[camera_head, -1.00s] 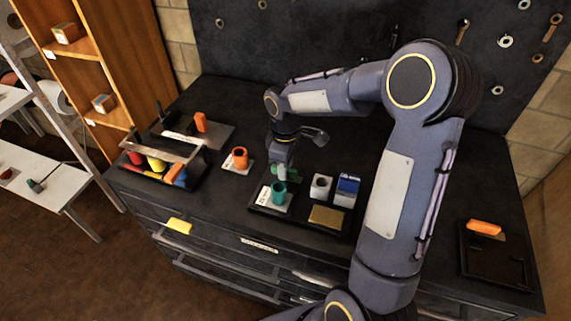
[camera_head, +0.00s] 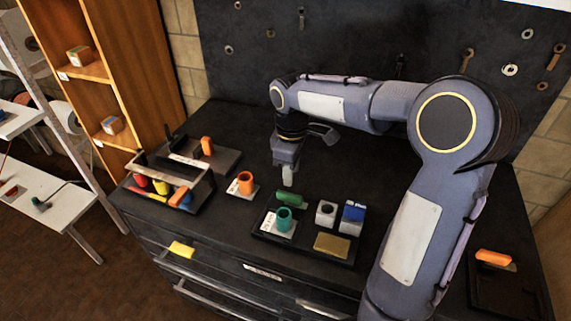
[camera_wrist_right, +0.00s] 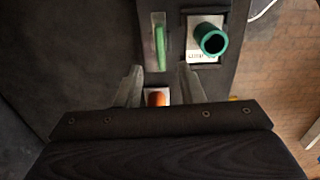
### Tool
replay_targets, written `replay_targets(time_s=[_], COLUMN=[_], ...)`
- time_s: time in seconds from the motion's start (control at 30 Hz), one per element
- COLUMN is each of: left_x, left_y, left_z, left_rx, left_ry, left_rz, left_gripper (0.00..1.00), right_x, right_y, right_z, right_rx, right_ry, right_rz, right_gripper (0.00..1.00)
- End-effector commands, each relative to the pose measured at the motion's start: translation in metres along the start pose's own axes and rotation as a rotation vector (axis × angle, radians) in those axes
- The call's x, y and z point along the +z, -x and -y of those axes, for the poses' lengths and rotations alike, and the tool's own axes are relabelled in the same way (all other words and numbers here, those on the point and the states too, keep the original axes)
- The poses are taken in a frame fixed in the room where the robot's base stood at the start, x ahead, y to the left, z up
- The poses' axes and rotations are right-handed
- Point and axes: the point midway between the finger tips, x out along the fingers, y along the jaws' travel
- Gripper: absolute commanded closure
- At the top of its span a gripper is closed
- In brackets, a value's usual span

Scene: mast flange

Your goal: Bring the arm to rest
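My right gripper (camera_head: 288,175) hangs above the dark bench (camera_head: 245,125), behind the small black tray. In the right wrist view its two fingers (camera_wrist_right: 160,88) stand apart with nothing held between them. A green piece (camera_head: 292,198) lies at the back of the tray (camera_head: 285,246), below and in front of the gripper; it also shows in the wrist view (camera_wrist_right: 159,48). A teal hollow cylinder (camera_head: 284,219) stands on a white card in the tray. An orange hollow cylinder (camera_head: 246,182) stands on a card left of the gripper. My left gripper is not in view.
The tray also bears a grey holed block (camera_head: 325,213), a blue-topped box (camera_head: 352,218) and a gold plate (camera_head: 332,245). A rack of coloured pieces (camera_head: 140,189) stands at left. An orange piece (camera_head: 494,257) lies at right. A pegboard (camera_head: 350,45) rises behind.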

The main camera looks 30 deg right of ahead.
Motion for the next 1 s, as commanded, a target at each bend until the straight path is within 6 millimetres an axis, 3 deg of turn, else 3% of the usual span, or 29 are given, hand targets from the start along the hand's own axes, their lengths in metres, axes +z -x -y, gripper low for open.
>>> replay_targets(time_s=[0.23,0.37,0.63,0.8,1.0], left_x=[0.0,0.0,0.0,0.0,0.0], left_y=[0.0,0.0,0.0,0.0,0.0], left_z=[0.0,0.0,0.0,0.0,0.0], left_rx=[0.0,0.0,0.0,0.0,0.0], left_ry=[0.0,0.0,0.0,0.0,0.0], left_rz=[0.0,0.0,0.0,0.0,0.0], left_gripper=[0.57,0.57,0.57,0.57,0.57], right_x=[0.001,0.013,0.067,0.094,0.11], right_y=[0.001,0.012,0.039,0.035,0.02], right_z=[0.001,0.014,0.09,0.143,0.186], right_rx=[0.0,0.006,-0.015,-0.071,-0.147], right_ry=[-0.005,-0.061,-0.37,-0.587,-0.775], right_rz=[-0.003,-0.042,-0.255,-0.408,-0.541], right_gripper=[0.65,0.65,0.65,0.65,0.65])
